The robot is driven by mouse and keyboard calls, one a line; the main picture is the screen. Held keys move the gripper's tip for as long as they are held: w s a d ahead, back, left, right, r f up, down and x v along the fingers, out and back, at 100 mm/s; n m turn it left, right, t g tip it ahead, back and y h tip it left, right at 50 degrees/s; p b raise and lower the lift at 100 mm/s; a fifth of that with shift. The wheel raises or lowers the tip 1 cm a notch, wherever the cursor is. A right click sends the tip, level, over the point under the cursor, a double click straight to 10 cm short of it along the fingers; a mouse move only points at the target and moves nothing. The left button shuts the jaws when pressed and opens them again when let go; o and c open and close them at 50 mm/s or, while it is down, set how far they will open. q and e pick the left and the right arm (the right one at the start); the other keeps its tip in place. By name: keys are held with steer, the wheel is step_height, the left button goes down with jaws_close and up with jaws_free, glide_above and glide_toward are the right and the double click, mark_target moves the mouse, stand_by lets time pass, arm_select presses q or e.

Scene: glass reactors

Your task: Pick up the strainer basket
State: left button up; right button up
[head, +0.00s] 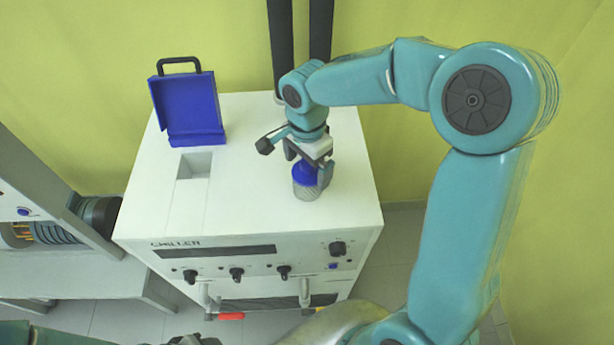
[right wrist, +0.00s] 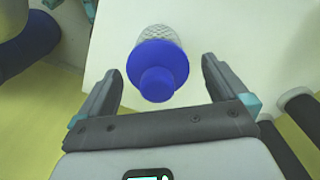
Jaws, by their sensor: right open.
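The strainer basket (head: 305,189) stands on the white chiller top, near its right side. It has a blue knobbed cap and a pale mesh body; in the right wrist view the blue cap (right wrist: 157,65) faces the camera, with the mesh beyond it. My right gripper (head: 309,173) is open above and around the cap. In the right wrist view one finger is on each side of the basket, with visible gaps. My left arm shows only at the bottom left edge of the head view; its jaws cannot be made out.
The chiller (head: 240,215) has a square opening (head: 195,165) in its top, with a raised blue lid (head: 188,108) behind it. Knobs line its front. Two dark vertical pipes (head: 281,45) rise behind. Other equipment (head: 45,215) stands at the left. The chiller top around the basket is clear.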

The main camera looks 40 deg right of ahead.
steer(key=shift+f, duration=0.35)
steer(key=shift+s, duration=0.3)
steer(key=shift+w, duration=0.25)
steer(key=c, duration=1.6)
steer(key=shift+s, duration=0.15)
steer(key=shift+c, duration=0.2)
steer(key=shift+r, duration=0.1)
